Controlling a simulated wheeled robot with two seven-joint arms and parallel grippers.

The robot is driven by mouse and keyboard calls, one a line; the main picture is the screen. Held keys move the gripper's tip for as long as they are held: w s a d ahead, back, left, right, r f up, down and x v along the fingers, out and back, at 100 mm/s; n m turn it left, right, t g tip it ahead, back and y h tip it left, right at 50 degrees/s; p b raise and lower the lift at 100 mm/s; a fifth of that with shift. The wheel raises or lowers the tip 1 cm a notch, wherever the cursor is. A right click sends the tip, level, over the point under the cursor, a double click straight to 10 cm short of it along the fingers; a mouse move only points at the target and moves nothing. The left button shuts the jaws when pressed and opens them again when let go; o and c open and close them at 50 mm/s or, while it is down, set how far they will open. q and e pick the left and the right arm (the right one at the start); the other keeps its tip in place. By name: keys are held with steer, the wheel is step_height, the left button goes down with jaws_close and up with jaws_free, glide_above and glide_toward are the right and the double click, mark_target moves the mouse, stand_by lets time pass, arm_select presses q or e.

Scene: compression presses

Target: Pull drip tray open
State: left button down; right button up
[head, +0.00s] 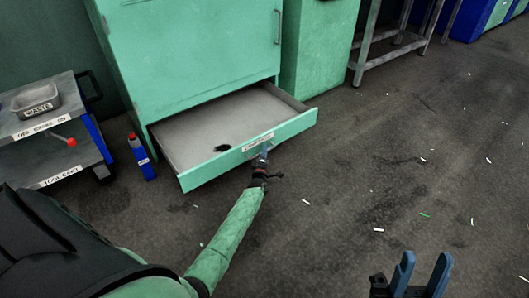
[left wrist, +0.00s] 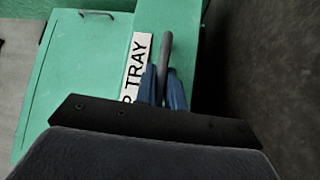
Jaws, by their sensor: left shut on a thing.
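The drip tray (head: 200,125) is a wide green-fronted drawer at the bottom of the green press cabinet. It stands pulled out, with its grey inside and a dark stain showing. Its front carries a white label, which reads "P TRAY" in the left wrist view (left wrist: 137,62). My left gripper (head: 264,158) is at the drawer front, shut on the drip tray handle (left wrist: 166,50), a grey bar between its blue fingers. My right gripper (head: 423,274) is at the bottom right of the head view, its blue fingers apart and empty, away from the drawer.
A grey cart (head: 60,150) with a waste tin (head: 35,102) stands at the left. A blue bottle with a red cap (head: 142,158) stands on the floor beside the drawer. The floor to the right is open, with scattered light scraps.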

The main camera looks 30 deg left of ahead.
arm_select(q)
steer(key=c, duration=1.5)
jaws_free()
